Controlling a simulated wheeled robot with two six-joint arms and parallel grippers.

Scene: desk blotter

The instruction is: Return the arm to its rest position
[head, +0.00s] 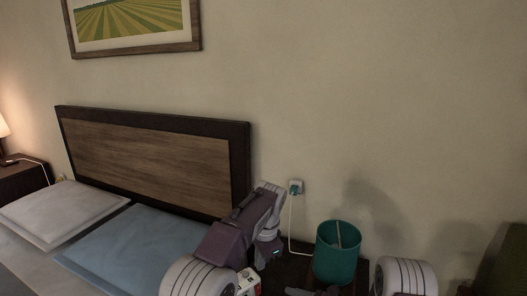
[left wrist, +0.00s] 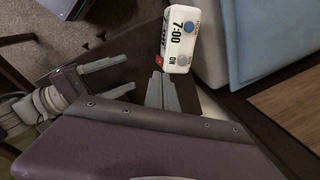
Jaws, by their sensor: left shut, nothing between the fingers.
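My left arm rises from the lower middle of the head view, bent over the nightstand, with its purple-grey link beside the bed. In the left wrist view my left gripper (left wrist: 160,88) has its two grey fingers together with nothing between them. Their tips point at a white alarm clock (left wrist: 180,45) reading 7:00 and appear close to it. The clock (head: 249,282) is partly hidden behind my arm in the head view. My right gripper (left wrist: 115,76) shows at the left of the left wrist view, its two grey fingers apart and empty.
A teal bin-like container (head: 337,255) stands right of my left arm. A charger (head: 295,187) with a white cable is plugged into the wall. The bed's blue pillow (head: 130,250) and wooden headboard (head: 150,165) lie to the left. The space above is clear.

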